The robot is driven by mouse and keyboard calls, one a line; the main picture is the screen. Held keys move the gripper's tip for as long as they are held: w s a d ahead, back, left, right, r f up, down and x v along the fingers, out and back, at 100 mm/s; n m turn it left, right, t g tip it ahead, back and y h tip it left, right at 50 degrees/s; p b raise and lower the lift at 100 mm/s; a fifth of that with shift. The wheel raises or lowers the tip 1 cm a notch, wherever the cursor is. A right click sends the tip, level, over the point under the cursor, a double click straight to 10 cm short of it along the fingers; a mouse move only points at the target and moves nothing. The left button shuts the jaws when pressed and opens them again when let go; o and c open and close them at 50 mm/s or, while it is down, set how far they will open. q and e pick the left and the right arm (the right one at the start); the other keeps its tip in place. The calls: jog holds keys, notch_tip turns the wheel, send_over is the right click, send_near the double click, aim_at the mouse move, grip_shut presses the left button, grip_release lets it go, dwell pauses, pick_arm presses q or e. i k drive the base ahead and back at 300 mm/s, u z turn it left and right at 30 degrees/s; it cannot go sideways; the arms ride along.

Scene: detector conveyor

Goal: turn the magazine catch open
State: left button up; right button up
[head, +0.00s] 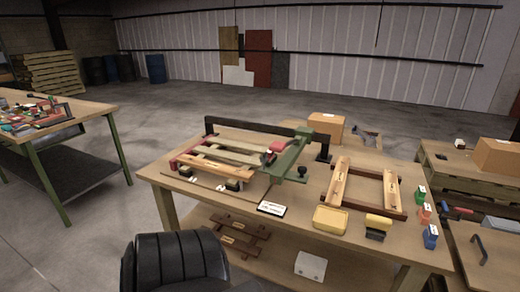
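A conveyor assembly (225,160) with wooden rails, red end pieces and a long black bar (250,128) lies on the wooden workbench, left of its middle. A green bracket (291,157) stands at its right end, with a red block (277,146) beside it. A small dark knob (302,172) sits at the bracket's front right. I cannot tell for sure which part is the magazine catch or how it is turned. Neither of my grippers shows in the head view.
The workbench (318,240) also holds a wooden frame (338,183), a yellow tray (331,219), a yellow-and-black block (377,228), a label plate (271,208) and small coloured bottles (431,237). A cardboard box (326,126) is behind. Another table (95,108) stands left.

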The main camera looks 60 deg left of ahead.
aim_at(262, 160)
jog(key=u, duration=0.6)
jog(key=i, duration=0.7)
jog(key=u, duration=0.75)
